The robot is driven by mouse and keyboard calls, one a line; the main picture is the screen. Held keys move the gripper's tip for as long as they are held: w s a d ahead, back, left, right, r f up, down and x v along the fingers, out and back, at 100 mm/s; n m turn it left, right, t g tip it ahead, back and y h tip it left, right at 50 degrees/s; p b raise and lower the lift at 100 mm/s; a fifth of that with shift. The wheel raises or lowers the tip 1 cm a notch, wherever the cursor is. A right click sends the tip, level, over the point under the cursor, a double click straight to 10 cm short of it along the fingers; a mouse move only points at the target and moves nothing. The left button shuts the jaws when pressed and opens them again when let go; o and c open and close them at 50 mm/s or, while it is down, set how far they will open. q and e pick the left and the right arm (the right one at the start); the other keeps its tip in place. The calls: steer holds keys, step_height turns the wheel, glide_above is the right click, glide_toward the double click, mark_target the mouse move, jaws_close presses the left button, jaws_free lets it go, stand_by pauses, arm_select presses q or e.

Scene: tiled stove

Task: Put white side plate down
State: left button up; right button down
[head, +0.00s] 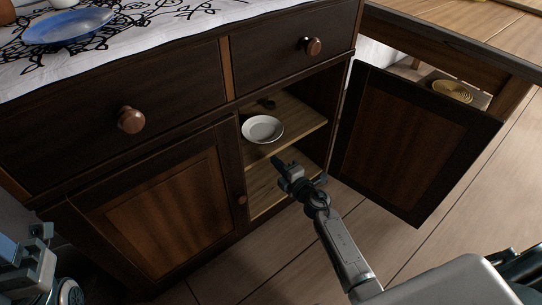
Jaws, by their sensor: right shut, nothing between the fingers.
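The white side plate (262,129) lies flat on the upper wooden shelf (300,125) inside the open cabinet, near the shelf's front left. My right gripper (280,163) is shut and empty, just in front of the cabinet opening. In the picture it is below and slightly right of the plate, apart from it. Part of my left gripper (38,240) shows at the lower left edge; its fingers are too cut off to tell their state.
The right cabinet door (410,145) stands swung open. The left door (165,215) is shut. Two drawers with round knobs sit above. A blue plate (70,26) lies on the patterned cloth (150,30) on top.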

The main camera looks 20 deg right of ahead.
steer(key=v, duration=0.6)
steer(key=shift+s, duration=0.3)
steer(key=shift+r, duration=0.1)
